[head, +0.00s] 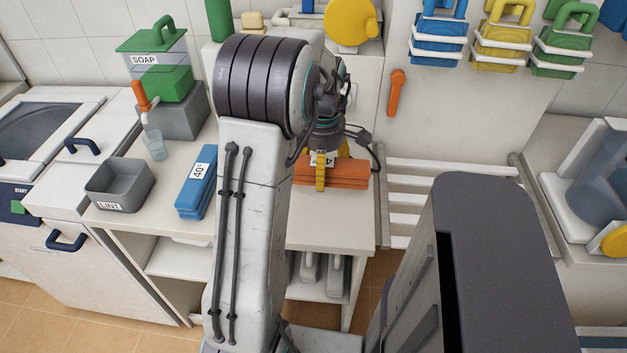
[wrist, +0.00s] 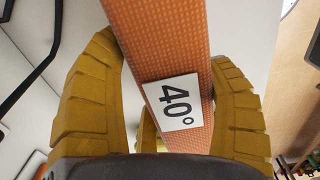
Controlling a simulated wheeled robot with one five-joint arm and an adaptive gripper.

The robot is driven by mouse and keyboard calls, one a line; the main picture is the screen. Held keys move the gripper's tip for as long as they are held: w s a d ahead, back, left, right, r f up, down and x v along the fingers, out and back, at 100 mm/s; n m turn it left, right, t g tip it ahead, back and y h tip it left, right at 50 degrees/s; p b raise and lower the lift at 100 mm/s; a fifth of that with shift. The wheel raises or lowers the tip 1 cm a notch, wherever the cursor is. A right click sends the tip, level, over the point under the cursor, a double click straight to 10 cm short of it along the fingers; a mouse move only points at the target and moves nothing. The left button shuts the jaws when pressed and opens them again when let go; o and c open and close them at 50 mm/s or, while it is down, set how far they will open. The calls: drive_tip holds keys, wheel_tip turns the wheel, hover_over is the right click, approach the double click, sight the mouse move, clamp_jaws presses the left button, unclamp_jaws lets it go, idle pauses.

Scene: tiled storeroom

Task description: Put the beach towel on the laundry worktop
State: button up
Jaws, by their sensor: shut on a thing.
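An orange folded towel (head: 345,177) with a "40°" label is in my gripper (head: 323,168), over the right part of the pale worktop (head: 318,234) in the head view. The yellow fingers are shut on both sides of the towel (wrist: 178,60) in the wrist view, and its label faces the camera. Whether the towel touches the worktop cannot be told. A blue folded towel (head: 195,185), also labelled "40°", lies on the worktop left of my arm. My arm hides the middle of the worktop.
A grey LINT bin (head: 118,187), a clear cup (head: 154,145) and a SOAP dispenser (head: 158,75) stand on the worktop's left. A washing machine (head: 60,150) is farther left. A white slatted rack (head: 430,190) is right of the worktop. Coloured holders hang above.

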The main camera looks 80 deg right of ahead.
sight(314, 190)
drive_tip(key=shift+w+a+f, duration=0.1)
drive_tip(key=shift+w+f, duration=0.55)
drive_tip(key=shift+w, duration=0.3)
drive_tip(key=shift+f+p, duration=0.95)
drive_tip(key=shift+f, duration=0.95)
drive_tip(key=o, duration=1.2)
drive_tip(key=shift+f, duration=0.1)
